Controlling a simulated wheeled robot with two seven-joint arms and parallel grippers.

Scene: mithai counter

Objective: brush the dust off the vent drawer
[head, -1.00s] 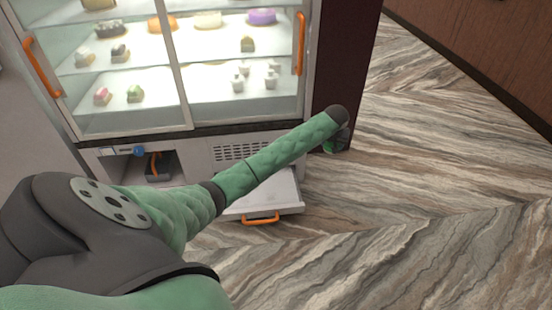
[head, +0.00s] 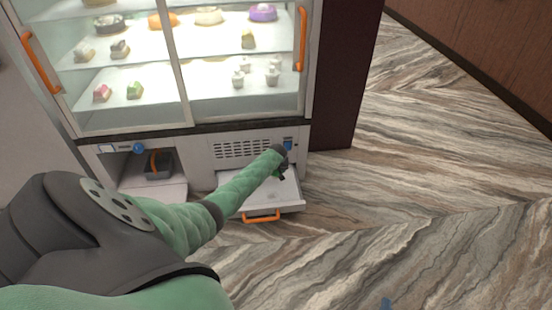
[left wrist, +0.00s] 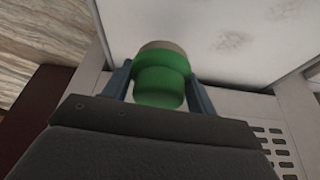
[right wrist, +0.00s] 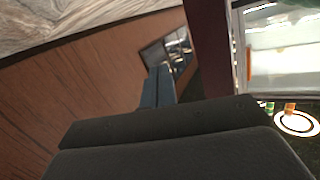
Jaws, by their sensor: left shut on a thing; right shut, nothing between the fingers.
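The vent drawer (head: 290,200) is pulled out under the display case, a white tray with an orange handle. Grey dust smudges (left wrist: 232,41) show on its white surface in the left wrist view. My left gripper (head: 283,170) is over the drawer's right back part, near the vent grille. It is shut on a green brush (left wrist: 160,82) with a tan end, which points toward the drawer surface; I cannot tell whether it touches. My right gripper (right wrist: 158,86) is shut and empty in the right wrist view, away from the drawer.
The glass display case (head: 190,128) with sweets stands above the drawer. An open bay with a dark box (head: 158,165) lies left of the drawer. A dark red side panel (head: 338,90) is at right. The patterned floor (head: 430,180) to the right is clear.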

